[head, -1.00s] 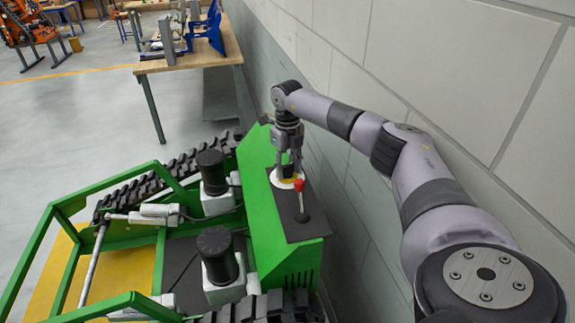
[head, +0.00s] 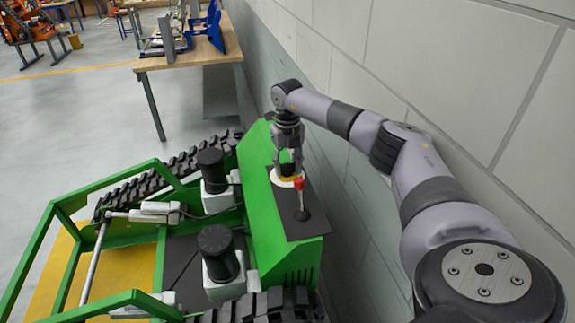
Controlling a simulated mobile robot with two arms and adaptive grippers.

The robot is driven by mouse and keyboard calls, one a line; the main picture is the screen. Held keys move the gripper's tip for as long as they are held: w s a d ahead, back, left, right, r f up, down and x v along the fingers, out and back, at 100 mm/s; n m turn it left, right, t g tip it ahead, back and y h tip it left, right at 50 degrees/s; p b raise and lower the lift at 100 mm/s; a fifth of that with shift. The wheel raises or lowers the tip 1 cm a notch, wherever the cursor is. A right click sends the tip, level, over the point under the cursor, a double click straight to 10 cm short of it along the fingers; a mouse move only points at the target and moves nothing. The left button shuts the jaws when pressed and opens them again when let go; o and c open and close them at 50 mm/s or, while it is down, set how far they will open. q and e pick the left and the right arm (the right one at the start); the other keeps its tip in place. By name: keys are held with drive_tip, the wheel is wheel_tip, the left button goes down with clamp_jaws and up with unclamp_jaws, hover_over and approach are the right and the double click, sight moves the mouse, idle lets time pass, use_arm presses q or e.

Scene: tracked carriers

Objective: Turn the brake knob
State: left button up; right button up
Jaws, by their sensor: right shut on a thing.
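The brake knob (head: 287,169) is dark and sits over a round white plate with a yellow part (head: 286,181), on the dark panel on top of the green tracked carrier (head: 258,200). My right gripper (head: 289,168) points down over the plate and is shut on the knob, with its fingers around it. The fingers partly hide the knob. My left gripper is not in view.
A red-topped lever (head: 299,187) stands on the panel close in front of my right gripper. A grey block wall (head: 445,75) runs along the right. A wooden workbench (head: 190,55) stands behind the carrier. Two dark-capped cylinders are on the carrier's deck.

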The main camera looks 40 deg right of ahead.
sight(287, 164)
drive_tip(key=o, duration=1.2)
drive_tip(key=shift+c, duration=0.2)
wheel_tip(287, 164, up, 12)
